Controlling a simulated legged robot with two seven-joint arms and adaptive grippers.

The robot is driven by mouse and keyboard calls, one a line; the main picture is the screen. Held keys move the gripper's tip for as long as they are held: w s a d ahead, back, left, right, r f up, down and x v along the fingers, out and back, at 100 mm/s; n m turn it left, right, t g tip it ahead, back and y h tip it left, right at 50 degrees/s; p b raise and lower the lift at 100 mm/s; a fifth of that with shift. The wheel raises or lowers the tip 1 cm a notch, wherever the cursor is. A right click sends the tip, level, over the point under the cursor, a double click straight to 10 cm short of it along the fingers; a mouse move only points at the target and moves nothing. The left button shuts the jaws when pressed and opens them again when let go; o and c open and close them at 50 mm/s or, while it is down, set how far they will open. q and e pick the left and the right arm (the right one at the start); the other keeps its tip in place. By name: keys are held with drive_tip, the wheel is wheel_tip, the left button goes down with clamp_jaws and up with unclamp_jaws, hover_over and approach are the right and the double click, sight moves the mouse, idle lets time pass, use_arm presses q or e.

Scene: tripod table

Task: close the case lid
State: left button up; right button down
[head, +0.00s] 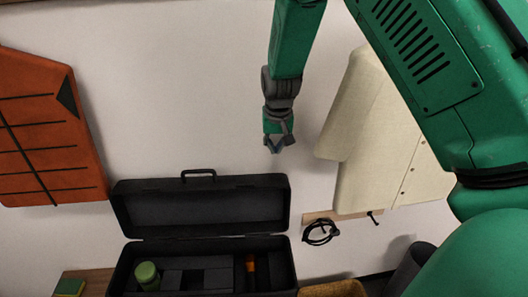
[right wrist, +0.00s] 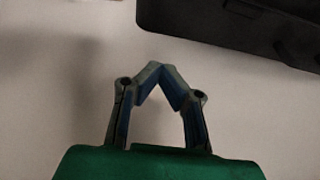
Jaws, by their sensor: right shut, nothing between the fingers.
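A black case (head: 283,272) stands open at the lower middle of the head view. Its lid (head: 200,208) is raised and leans back towards the wall, with a handle (head: 199,173) on its upper edge. The case holds a green cylinder (head: 147,274) and a small orange item (head: 250,264). My right gripper (head: 277,149) hangs above and to the right of the lid, apart from it, shut and empty. In the right wrist view its fingertips (right wrist: 160,72) meet, and a dark edge, likely the lid (right wrist: 230,22), shows beyond them. My left gripper is not in view.
A cream coat (head: 375,135) hangs on the wall at the right, with a black cable loop (head: 320,232) beside it. An orange padded item (head: 45,130) hangs at the left. A green-topped block (head: 70,287) lies left of the case. The wall above the lid is clear.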

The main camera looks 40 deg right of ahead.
drive_tip(key=x, duration=1)
drive_tip(key=shift+s+d, duration=0.25)
drive_tip(key=shift+d, duration=0.05)
